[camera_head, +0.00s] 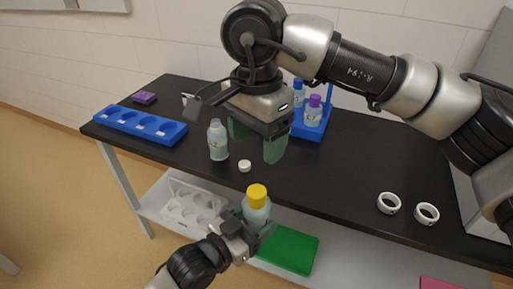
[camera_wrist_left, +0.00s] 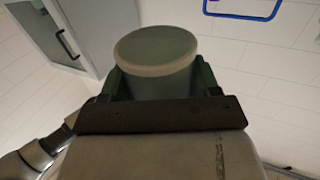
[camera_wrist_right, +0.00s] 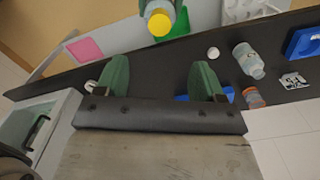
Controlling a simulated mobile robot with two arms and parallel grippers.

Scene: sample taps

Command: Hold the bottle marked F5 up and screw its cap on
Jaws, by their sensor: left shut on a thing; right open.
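My left gripper (camera_head: 248,232) is shut on a clear bottle (camera_head: 257,211) with a yellow cap (camera_head: 257,194) on its top. It holds the bottle upright in front of the table edge. The left wrist view shows the bottle's round base (camera_wrist_left: 155,50) between the fingers. No F5 mark is readable on it, and I cannot tell how tight the cap sits. My right gripper (camera_head: 257,145) is open and empty above the table, behind and above the held bottle. In the right wrist view the yellow cap (camera_wrist_right: 160,24) lies beyond the open fingers (camera_wrist_right: 160,70).
An uncapped bottle (camera_head: 217,145) stands on the black table (camera_head: 330,180) near a loose white cap (camera_head: 245,166). A blue rack (camera_head: 310,134) holds capped bottles behind my right gripper. A blue holed tray (camera_head: 112,119) is left; two white rings (camera_head: 389,204) (camera_head: 427,213) are right.

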